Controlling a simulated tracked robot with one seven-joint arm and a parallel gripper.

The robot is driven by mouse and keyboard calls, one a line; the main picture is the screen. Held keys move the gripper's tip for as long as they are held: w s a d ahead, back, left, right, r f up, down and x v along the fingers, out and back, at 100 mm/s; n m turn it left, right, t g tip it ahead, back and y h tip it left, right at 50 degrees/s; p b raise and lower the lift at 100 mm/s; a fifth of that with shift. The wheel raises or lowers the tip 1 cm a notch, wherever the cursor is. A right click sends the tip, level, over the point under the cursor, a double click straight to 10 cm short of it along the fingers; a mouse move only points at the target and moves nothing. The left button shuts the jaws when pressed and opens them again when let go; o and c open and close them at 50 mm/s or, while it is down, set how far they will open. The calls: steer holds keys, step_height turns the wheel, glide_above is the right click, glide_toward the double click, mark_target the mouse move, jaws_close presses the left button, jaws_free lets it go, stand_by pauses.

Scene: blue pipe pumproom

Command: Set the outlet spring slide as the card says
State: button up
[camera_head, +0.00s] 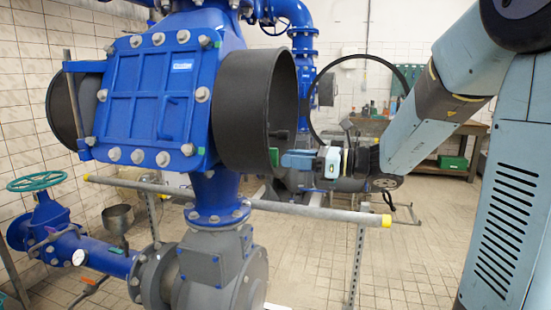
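My gripper (286,158) reaches in from the right and points left, near the open end of a wide dark cylinder (250,110). A small green piece (274,157) with a dark part beside it shows at the gripper's tip, in front of the cylinder's lower rim. I cannot tell whether the gripper touches it, or whether its fingers are open or shut. No part is plainly recognisable as the spring slide, and no card can be read. The cylinder is attached to the right of a large blue bolted housing (150,100).
A grey horizontal rail (315,211) with a yellow end runs below my gripper on a thin post. A blue valve with a green handwheel (37,181) is at left. A large dark ring (388,60) and a workbench (440,150) stand behind. The tiled floor at lower right is clear.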

steer(key=v, duration=0.6)
steer(key=shift+s+d, duration=0.1)
steer(key=s+a+f+n+g+h, duration=0.1)
steer(key=s+f+n+g+h, duration=0.2)
steer(key=s+n, duration=0.35)
steer(key=s+a+f+n+g+h, duration=0.1)
steer(key=s+f+n+g+h, duration=0.15)
steer(key=s+n+h, duration=0.35)
steer(key=s+d+n+t+h, duration=0.5)
steer(key=s+d+n+h, duration=0.2)
steer(key=d+n+h, duration=0.1)
steer(key=shift+d+f+n, duration=0.25)
steer(key=shift+d+n, duration=0.5)
steer(key=shift+d, duration=0.45)
steer(key=shift+d, duration=0.1)
